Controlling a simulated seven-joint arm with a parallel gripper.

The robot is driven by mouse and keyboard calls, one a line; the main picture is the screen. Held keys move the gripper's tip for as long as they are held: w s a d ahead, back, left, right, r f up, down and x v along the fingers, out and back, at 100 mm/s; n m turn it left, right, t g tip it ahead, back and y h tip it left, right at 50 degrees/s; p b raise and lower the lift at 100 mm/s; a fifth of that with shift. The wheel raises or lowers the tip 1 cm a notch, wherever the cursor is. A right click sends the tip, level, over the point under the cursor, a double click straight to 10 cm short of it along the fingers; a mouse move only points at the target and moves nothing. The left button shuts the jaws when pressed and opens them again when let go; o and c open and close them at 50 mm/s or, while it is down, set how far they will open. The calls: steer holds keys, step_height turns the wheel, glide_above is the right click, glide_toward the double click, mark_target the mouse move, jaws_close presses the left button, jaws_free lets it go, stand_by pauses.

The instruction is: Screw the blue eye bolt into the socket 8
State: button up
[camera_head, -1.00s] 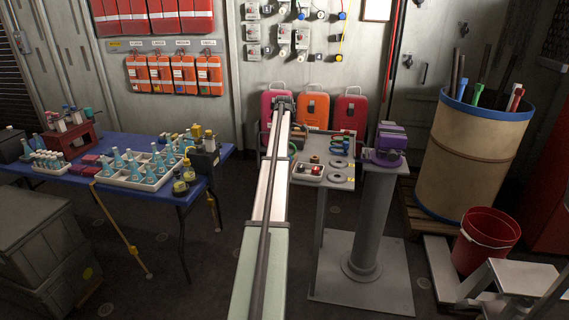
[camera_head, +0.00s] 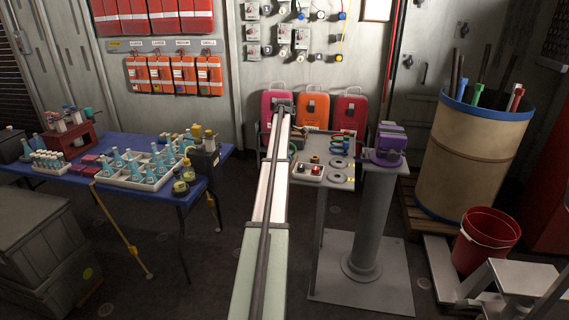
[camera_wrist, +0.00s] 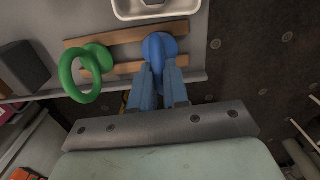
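The blue eye bolt (camera_wrist: 160,46) stands at a wooden rack (camera_wrist: 130,38) in the wrist view. Whether the fingers press on the ring or leave a small gap cannot be told. A green eye bolt (camera_wrist: 80,76) with a large ring is at the same rack, left of my gripper. In the head view my arm hides my gripper and the blue eye bolt. No socket numbered 8 can be made out.
A purple block (camera_head: 388,143) stands on a grey pedestal right of the grey work table (camera_head: 318,178). The table holds a pale tray (camera_head: 308,178) and dark rings. A blue table (camera_head: 120,148) with bottles stands left. A large barrel (camera_head: 470,150) stands right.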

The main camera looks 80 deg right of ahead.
jaws_close()
steer(key=shift+r, duration=0.15)
steer(key=shift+r, duration=1.35)
steer(key=shift+r, duration=0.1)
